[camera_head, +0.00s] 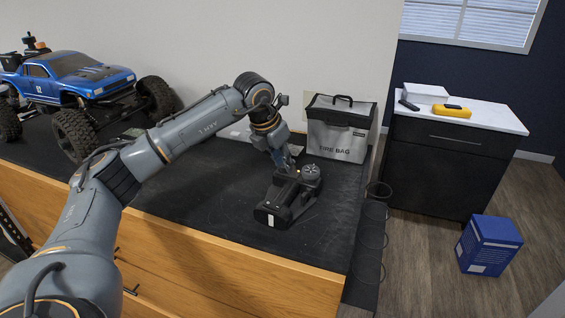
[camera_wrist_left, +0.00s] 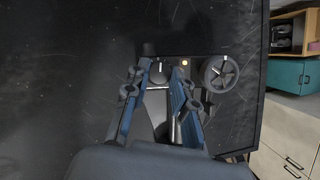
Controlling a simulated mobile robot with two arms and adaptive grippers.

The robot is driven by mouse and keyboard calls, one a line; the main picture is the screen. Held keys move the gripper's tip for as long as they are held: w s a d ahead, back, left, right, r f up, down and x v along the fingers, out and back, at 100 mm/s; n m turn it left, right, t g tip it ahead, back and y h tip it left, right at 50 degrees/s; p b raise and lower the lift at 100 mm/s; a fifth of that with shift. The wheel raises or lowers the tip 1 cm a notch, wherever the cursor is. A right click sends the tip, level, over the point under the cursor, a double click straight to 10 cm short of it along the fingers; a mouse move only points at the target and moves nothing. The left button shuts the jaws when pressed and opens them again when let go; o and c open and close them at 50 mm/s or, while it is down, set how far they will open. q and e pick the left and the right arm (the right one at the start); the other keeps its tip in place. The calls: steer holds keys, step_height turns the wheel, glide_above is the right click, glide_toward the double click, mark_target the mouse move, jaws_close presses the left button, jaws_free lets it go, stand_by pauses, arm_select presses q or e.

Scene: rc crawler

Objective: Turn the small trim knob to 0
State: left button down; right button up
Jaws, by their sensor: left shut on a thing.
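The black RC transmitter (camera_head: 283,203) lies on the dark mat of the workbench, with its steering wheel (camera_head: 311,172) at the far right. In the left wrist view, the small dark trim knob (camera_wrist_left: 160,71) with a light pointer mark sits on the transmitter's panel. A small orange light (camera_wrist_left: 185,62) and the wheel (camera_wrist_left: 220,74) are to its right. My left gripper (camera_wrist_left: 161,78) has its blue fingers on both sides of the trim knob and is shut on it. The scale around the knob is too small to read. My right gripper is not in view.
A blue RC crawler (camera_head: 75,77) stands at the left of the bench. A grey fire bag (camera_head: 340,129) stands behind the transmitter. The bench's wooden front edge (camera_head: 240,270) is near. A side cabinet (camera_head: 437,165) and a blue box (camera_head: 488,245) are at right.

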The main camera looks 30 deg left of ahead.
arm_select(q)
steer(key=shift+n, duration=0.5)
steer(key=c, duration=1.1)
jaws_free()
steer(key=v, duration=1.2)
steer(key=shift+d, duration=0.2)
steer(key=shift+f, duration=0.1)
